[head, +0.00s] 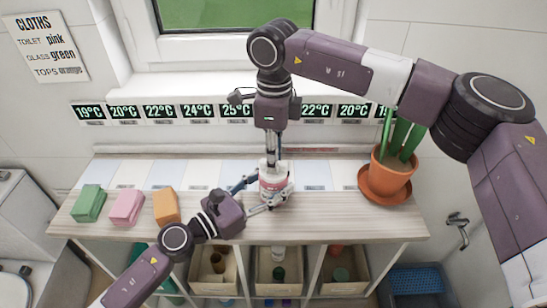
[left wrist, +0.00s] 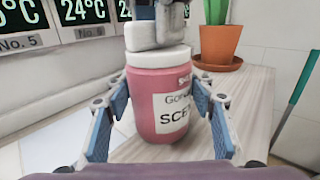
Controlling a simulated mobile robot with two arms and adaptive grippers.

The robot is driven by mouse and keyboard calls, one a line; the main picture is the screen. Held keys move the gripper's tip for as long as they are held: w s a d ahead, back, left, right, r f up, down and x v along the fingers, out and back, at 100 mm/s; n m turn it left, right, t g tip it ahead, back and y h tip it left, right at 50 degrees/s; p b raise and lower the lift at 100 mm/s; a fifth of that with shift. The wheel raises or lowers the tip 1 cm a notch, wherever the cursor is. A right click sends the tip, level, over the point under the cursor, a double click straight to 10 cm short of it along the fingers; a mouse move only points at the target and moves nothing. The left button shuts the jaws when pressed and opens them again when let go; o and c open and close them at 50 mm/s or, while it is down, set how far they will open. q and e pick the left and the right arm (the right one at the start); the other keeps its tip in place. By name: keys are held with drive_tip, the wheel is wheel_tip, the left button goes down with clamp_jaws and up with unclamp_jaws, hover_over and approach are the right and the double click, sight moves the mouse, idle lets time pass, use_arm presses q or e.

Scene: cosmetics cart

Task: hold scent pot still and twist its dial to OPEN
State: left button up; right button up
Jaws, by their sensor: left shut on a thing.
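The scent pot (head: 273,184) stands upright on the wooden cart top, pink with a white lid and a white label. It fills the middle of the left wrist view (left wrist: 162,105). My left gripper (head: 268,196) is shut around its body, with a blue-padded finger on each side. My right gripper (head: 272,158) points straight down at the top of the pot. A pale grey block (left wrist: 150,35) shows right above the lid in the left wrist view; I cannot tell whether it is the dial or my right fingertips. Any OPEN mark is hidden.
Green (head: 89,203), pink (head: 127,207) and orange (head: 166,206) cloths lie at the left. A potted plant (head: 389,175) on a saucer stands at the right. Temperature displays (head: 160,111) line the wall behind. Bins with items sit below the top.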

drive_tip(key=shift+o, duration=0.7)
wheel_tip(320, 180, up, 12)
use_arm(q)
drive_tip(key=o, duration=1.6)
